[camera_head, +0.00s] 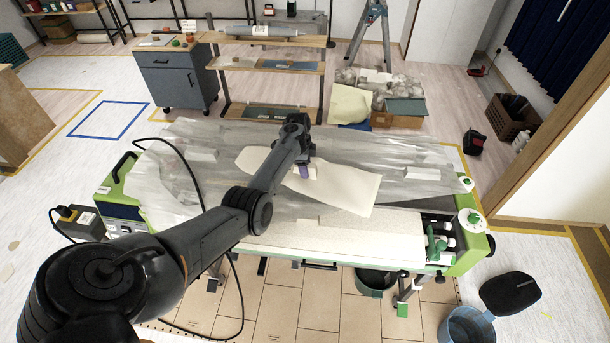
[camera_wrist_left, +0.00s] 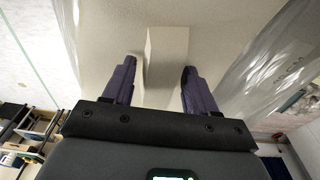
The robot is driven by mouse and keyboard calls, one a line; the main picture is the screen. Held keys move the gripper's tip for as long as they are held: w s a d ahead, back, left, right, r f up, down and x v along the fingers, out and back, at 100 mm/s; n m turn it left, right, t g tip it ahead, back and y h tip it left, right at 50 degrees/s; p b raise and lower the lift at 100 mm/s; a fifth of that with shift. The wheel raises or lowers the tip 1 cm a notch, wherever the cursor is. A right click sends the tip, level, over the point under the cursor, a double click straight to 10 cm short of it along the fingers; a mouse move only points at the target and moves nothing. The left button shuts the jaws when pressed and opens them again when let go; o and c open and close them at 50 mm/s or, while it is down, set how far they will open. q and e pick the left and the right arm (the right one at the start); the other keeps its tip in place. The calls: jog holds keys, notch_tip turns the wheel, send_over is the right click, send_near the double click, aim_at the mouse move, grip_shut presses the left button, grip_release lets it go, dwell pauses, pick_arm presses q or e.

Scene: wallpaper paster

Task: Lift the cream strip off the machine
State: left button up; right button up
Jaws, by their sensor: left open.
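The cream strip (camera_head: 345,191) lies across the clear plastic sheet on top of the green-ended machine (camera_head: 468,262), sticking out on both sides of my left arm. In the left wrist view the strip (camera_wrist_left: 108,28) fills the upper middle. My left gripper (camera_head: 304,170) is over the middle of the strip. In the left wrist view its purple fingers (camera_wrist_left: 159,72) are apart, one on each side of a small cream block (camera_wrist_left: 168,48) at the strip. I cannot tell whether they touch it. My arm hides part of the strip. My right gripper is not in view.
The crumpled clear sheet (camera_head: 383,153) covers the machine's back, with pale blocks (camera_head: 423,173) on it. A blue bucket (camera_head: 468,326) stands at front right. A shelf rack (camera_head: 268,85) and a grey cabinet (camera_head: 180,80) stand behind. A black cable crosses the left side.

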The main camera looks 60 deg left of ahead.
pick_arm(q)
grip_shut()
jog(key=shift+r, duration=0.2)
